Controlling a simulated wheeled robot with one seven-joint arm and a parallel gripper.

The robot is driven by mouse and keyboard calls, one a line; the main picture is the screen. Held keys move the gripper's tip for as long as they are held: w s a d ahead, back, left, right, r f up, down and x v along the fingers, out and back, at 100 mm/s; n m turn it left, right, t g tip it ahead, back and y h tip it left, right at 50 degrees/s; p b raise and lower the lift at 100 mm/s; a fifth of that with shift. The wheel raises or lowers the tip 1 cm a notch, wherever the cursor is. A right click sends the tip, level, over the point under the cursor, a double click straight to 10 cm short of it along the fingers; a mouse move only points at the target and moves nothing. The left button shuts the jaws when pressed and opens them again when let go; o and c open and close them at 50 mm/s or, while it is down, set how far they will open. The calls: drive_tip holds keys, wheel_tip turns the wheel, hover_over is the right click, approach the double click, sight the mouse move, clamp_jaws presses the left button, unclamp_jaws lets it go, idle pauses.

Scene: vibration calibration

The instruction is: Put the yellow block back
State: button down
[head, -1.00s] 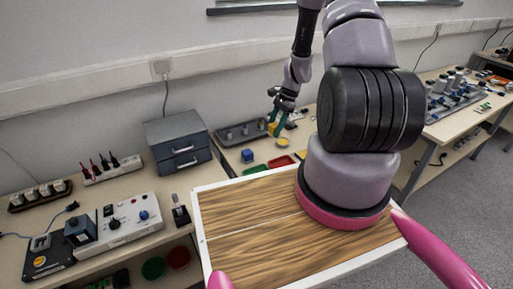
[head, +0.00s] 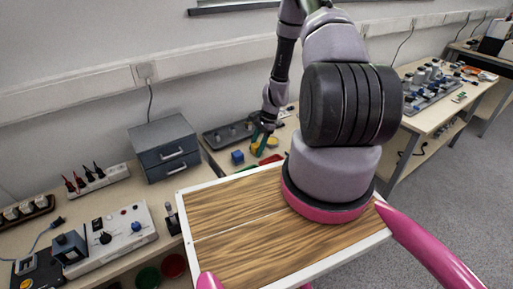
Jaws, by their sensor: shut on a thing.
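My gripper (head: 261,146) is low over the bench at the back, its teal fingers pointing down. It is shut on the small yellow block (head: 255,147), which shows at the fingertips. Whether the block touches the bench or anything under it is too small to tell. A round yellow piece (head: 273,142) lies just right of the fingers. A blue block (head: 237,157) stands on the bench to the left of the gripper.
A red tray (head: 270,160) lies in front of the gripper, partly hidden by my body. A grey rack (head: 227,136) with metal pieces stands behind the blue block. A grey drawer cabinet (head: 165,147) stands to the left. A control box (head: 115,235) is at the front left.

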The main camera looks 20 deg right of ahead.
drive_tip(key=shift+c, duration=1.5)
unclamp_jaws()
drive_tip(key=v, duration=1.2)
drive_tip(key=s+a+r+n+t+h, duration=0.1)
drive_tip(key=a+r+n+t, duration=0.15)
drive_tip(key=r, duration=1.15)
drive_tip(key=a+r+n+t+h, duration=0.1)
drive_tip(key=a+r+n, duration=0.25)
drive_tip(key=r, duration=1.05)
drive_tip(key=s+a+r+n+t, duration=0.2)
drive_tip(key=s+a+r, duration=0.1)
drive_tip(key=s+r, duration=0.5)
drive_tip(key=s+a+r+n+t, duration=0.2)
drive_tip(key=s+a+r+n, duration=0.1)
drive_tip(key=s+r, duration=0.6)
drive_tip(key=s, duration=0.2)
drive_tip(key=shift+s+a+r+n+h, duration=0.2)
drive_tip(key=shift+s+n+h, duration=0.1)
